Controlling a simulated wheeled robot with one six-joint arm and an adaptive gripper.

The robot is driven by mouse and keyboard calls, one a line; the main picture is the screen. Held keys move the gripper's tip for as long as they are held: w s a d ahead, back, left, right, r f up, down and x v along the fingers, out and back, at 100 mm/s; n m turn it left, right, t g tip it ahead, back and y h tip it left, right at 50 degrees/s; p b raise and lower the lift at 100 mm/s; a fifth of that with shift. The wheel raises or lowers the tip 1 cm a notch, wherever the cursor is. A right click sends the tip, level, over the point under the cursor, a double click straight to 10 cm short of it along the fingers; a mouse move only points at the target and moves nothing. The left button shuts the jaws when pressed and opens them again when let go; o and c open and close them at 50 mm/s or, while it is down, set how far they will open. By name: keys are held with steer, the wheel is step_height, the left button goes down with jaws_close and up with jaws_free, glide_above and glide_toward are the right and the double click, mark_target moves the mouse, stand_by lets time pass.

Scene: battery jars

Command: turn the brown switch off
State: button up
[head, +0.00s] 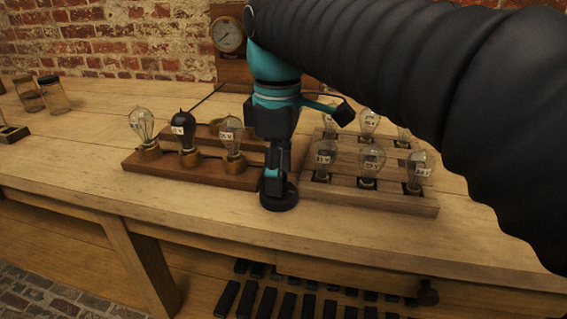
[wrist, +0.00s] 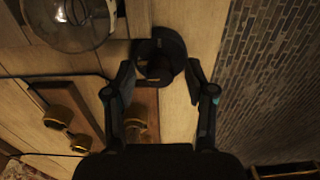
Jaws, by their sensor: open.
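A small dark round switch (head: 279,197) stands on the bench near its front edge, between the two lamp boards. In the wrist view the switch (wrist: 160,55) has a round base with a raised part; it looks nearly black, and I cannot make out brown or its on or off position. My gripper (head: 274,175) points down over it. In the wrist view my gripper (wrist: 160,80) is open, one finger on each side of the switch's lower edge. Nothing is held between the fingers. In the head view my gripper hides part of the switch.
The left lamp board (head: 200,174) carries bulbs in brass holders, one of them dark. The right lamp board (head: 400,202) carries several clear bulbs; a bulb (wrist: 75,22) is close in the wrist view. A gauge (head: 228,34) stands behind. Glass jars (head: 53,95) stand far left.

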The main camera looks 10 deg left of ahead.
step_height(320, 180, up, 12)
stand_by(0.6)
